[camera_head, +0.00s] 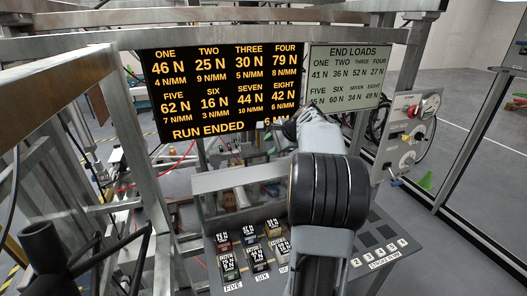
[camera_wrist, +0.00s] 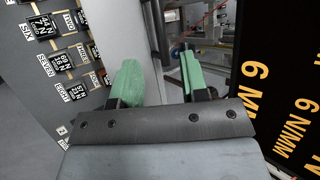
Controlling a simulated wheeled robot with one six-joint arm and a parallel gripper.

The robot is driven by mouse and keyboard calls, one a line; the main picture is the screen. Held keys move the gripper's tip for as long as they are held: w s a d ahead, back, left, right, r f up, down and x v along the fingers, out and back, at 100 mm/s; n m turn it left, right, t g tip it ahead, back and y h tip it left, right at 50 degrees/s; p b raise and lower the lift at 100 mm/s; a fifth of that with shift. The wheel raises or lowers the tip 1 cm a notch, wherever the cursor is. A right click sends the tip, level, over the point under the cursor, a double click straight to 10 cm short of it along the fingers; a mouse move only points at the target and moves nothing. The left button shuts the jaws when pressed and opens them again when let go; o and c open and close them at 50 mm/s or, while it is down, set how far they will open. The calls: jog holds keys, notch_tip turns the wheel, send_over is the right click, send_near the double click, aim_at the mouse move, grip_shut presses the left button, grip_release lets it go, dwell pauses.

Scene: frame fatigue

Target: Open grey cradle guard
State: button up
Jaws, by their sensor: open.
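My gripper (camera_wrist: 158,76) shows in the wrist view with its two green fingers spread apart and nothing between them. A plain grey panel (camera_wrist: 108,32) stands just behind and left of the fingers; I cannot tell whether the left finger touches it. In the head view a grey rail-like panel (camera_head: 228,179) crosses above the labelled blocks, partly hidden by my arm. It may be the cradle guard, but no label confirms this. My arm reaches up and forward there, and the fingertips are not clear.
A black display (camera_head: 222,90) reads "RUN ENDED"; an END LOADS board (camera_head: 346,75) stands right of it. A control box (camera_head: 405,135) with a red knob is at the right. Labelled blocks (camera_head: 258,255) sit below the rail. Metal frame posts (camera_head: 140,150) stand left. Open floor lies far right.

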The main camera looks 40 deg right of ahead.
jog(key=shift+v, duration=1.95)
